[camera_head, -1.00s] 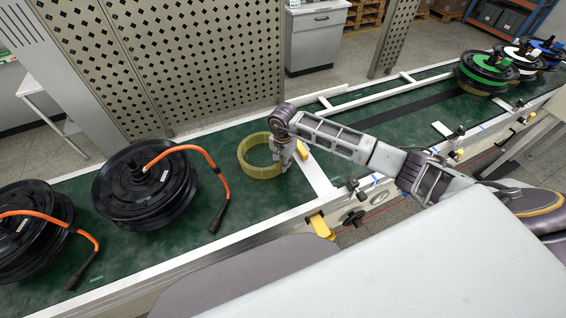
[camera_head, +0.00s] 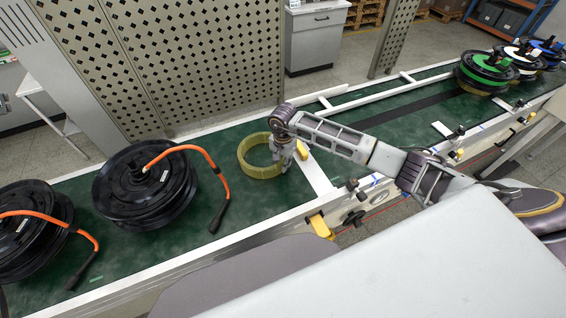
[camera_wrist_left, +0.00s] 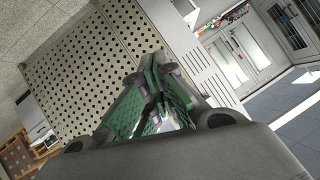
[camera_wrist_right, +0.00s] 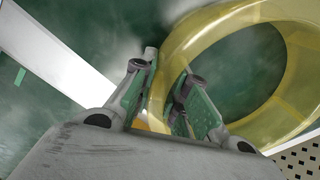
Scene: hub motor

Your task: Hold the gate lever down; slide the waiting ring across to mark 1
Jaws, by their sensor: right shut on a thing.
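The waiting ring (camera_head: 243,158), a translucent yellow band, lies on the green belt at mid-picture in the head view. My right gripper (camera_head: 284,165) points down at its right side. In the right wrist view the ring (camera_wrist_right: 290,42) passes between the fingers of my right gripper (camera_wrist_right: 168,88), shut on its wall. A white gate bar (camera_head: 317,174) crosses the belt just right of the ring. A yellow lever (camera_head: 320,226) sticks out at the front rail; no gripper shows on it. My left gripper (camera_wrist_left: 153,85) appears shut and empty in its wrist view, outside the head view. I cannot make out mark 1.
Two black hub motors (camera_head: 140,192) with orange cables stand left of the ring; one cable's black plug (camera_head: 218,217) lies near it. Motors with coloured discs (camera_head: 487,68) stand at the far right. A perforated panel (camera_head: 190,60) stands behind the belt.

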